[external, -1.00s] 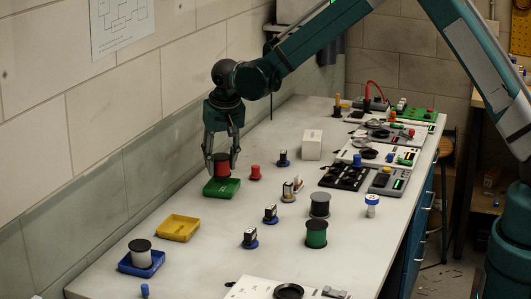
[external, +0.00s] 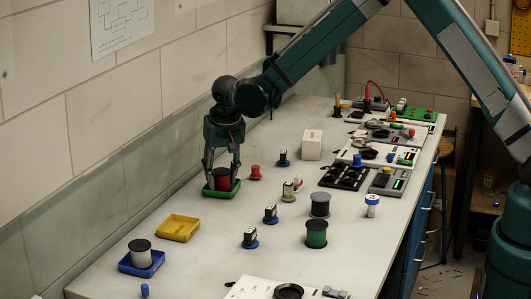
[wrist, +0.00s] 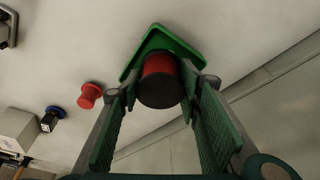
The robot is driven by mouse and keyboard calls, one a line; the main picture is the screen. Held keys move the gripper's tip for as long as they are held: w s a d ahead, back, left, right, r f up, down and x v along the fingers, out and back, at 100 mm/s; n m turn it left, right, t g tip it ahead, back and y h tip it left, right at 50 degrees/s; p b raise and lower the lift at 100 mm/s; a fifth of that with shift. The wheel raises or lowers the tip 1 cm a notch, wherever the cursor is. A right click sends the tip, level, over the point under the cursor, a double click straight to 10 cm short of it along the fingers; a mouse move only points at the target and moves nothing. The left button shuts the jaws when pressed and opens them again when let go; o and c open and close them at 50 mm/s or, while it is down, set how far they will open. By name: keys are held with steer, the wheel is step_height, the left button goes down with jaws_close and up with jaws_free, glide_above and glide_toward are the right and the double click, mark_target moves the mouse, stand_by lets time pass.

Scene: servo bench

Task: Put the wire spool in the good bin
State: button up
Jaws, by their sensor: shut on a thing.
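My gripper (external: 222,176) is shut on a wire spool (external: 222,180) with red wire and dark flanges. The spool is upright, and its lower part is at the level of the green bin (external: 233,190), inside its rim. I cannot tell whether it touches the bin's floor. In the wrist view, the red spool (wrist: 160,82) is between the fingers of my gripper (wrist: 162,90), with the green bin (wrist: 165,36) just beyond it. The spool covers much of the bin's inside.
A small red part (external: 255,173) stands right of the green bin. An empty yellow bin (external: 178,228) and a blue bin (external: 141,263) holding a white spool (external: 140,250) are nearer the camera. A green spool (external: 316,234) and a grey spool (external: 320,204) stand further right.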

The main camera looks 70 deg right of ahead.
steer(key=shift+f, duration=0.1)
steer(key=o, duration=0.7)
steer(key=shift+c, duration=0.2)
steer(key=v, duration=1.2)
steer(key=shift+a+r, duration=0.1)
steer(key=shift+r, duration=0.1)
stand_by(0.4)
